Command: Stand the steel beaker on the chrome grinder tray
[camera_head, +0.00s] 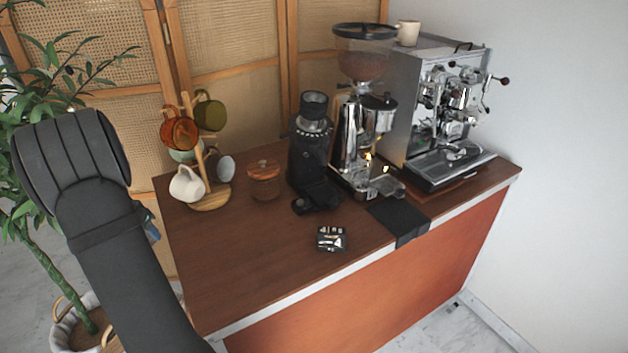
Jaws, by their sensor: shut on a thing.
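The chrome grinder (350,150) stands toward the back of the wooden counter, with a dark bean hopper on top. Its tray (384,184) is at its foot, low on the front right side, with bright reflections near it. I cannot make out the steel beaker in this view. My arm rises large and dark along the left side. My gripper does not show; the arm may hide it.
A black grinder (310,155) stands left of the chrome one. The espresso machine (440,115) is at right, a black mat (402,218) in front. A mug tree (211,195), lidded jar (264,182) and small dark-and-silver item (331,239) are on the counter (240,258). The front left is clear.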

